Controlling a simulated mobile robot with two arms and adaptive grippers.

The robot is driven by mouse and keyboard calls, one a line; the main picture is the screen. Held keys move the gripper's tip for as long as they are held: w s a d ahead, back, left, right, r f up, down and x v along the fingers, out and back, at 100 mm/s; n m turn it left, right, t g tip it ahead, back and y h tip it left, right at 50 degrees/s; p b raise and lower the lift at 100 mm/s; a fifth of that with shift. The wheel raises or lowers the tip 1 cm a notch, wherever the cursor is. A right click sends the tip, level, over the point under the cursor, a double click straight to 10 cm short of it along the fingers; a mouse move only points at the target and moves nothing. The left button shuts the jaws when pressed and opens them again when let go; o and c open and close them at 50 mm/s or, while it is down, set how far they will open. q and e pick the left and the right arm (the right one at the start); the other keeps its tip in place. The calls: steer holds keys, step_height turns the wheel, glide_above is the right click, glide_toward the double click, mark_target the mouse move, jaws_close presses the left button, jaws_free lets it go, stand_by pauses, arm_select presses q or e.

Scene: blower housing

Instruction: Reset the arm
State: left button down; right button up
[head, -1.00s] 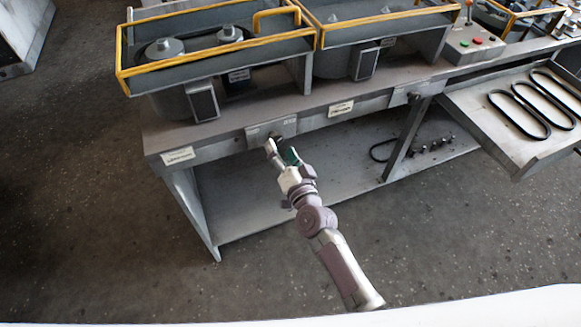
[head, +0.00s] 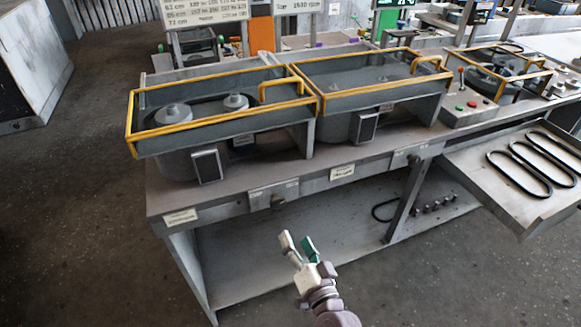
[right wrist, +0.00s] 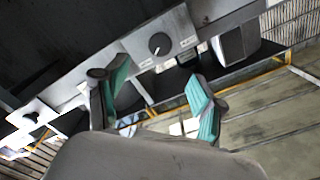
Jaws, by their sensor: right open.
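My right gripper (head: 297,247) is open and empty in front of the workbench (head: 225,205), below its front edge in the head view. Its two fingers, with green pads, stand apart in the right wrist view (right wrist: 155,95). A grey switch plate with a dark knob (head: 277,199) sits on the bench's front edge, above and a little left of the gripper. The knob also shows in the right wrist view (right wrist: 159,44), beyond the fingers and apart from them. My left gripper is not in view.
Two yellow-railed housings (head: 215,124) (head: 365,85) stand on the bench. A tray with black belts (head: 515,190) juts out at the right. A control box with buttons (head: 468,108) stands behind it. The floor in front of the bench is clear.

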steer(key=s+d+f+n+g+h, duration=0.1)
steer(key=s+d+f+n+g, duration=0.2)
steer(key=f, duration=0.7)
steer(key=s+d+f+g+h, duration=0.1)
steer(key=s+f+g, duration=0.1)
steer(key=s+f, duration=0.6)
steer(key=s+d+f+n+g, duration=0.2)
steer(key=d+f+g, duration=0.1)
steer(key=f, duration=1)
steer(key=s+d+f+n+g+h, duration=0.1)
steer(key=s+d+f, duration=0.3)
steer(key=s, duration=0.5)
steer(key=s+d+f+n+g+h, duration=0.1)
steer(key=s+d+f+g, duration=0.3)
steer(key=s, duration=0.6)
steer(key=s+d+f+g+h, duration=0.1)
steer(key=s+d+f+g, duration=0.2)
steer(key=s+f, duration=0.4)
steer(key=shift+s+d+f+n+h, duration=0.35)
steer(key=shift+s+d, duration=0.4)
steer(key=shift+s, duration=0.4)
